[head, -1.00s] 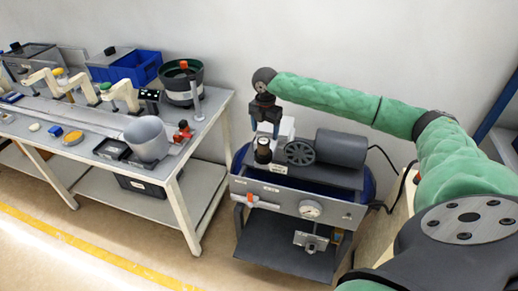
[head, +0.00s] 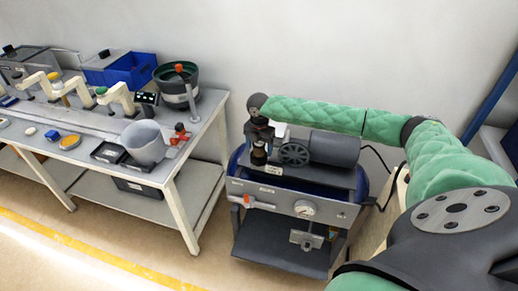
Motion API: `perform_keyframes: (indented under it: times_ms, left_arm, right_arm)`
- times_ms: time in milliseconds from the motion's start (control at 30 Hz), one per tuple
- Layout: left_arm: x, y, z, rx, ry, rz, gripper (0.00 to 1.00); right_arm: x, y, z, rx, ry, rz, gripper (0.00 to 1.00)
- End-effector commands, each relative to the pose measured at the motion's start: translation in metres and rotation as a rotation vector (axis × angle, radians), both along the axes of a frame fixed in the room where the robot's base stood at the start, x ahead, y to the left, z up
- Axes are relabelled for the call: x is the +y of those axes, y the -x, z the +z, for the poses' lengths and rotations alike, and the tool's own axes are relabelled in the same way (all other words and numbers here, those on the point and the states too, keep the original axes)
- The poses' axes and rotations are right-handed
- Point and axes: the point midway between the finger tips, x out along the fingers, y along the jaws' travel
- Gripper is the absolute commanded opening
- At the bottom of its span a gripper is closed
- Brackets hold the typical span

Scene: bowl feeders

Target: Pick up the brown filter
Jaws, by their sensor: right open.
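The brown filter (head: 258,157) is a small dark brown cylinder standing upright on the left end of the grey compressor (head: 295,200). My right gripper (head: 260,142) points down from above, at the filter's upper part. Its jaws are open. The picture is too small to tell whether a finger touches the filter, and the gripper partly hides its top. My left gripper is out of view.
The compressor's motor (head: 338,147) and a spoked pulley (head: 294,154) stand just right of the filter. A grey workbench (head: 207,112) with a dark bowl feeder (head: 176,86) and several bins stands to the left. The wall is close behind.

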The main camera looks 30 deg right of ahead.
Motion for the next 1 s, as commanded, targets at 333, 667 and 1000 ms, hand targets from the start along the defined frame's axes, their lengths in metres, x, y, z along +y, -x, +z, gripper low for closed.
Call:
perform_keyframes:
  times_ms: [333,667,1000]
  left_arm:
    - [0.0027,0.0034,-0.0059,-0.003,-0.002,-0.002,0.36]
    - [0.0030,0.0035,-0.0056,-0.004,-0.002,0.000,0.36]
    - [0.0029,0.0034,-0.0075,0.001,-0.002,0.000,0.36]
  right_arm:
    - [0.0001,0.0001,-0.0072,-0.001,0.000,0.000,0.72]
    - [-0.0001,0.0000,-0.0069,-0.001,0.000,0.000,0.18]
    - [-0.0003,-0.0004,-0.0034,-0.002,0.000,0.000,0.18]
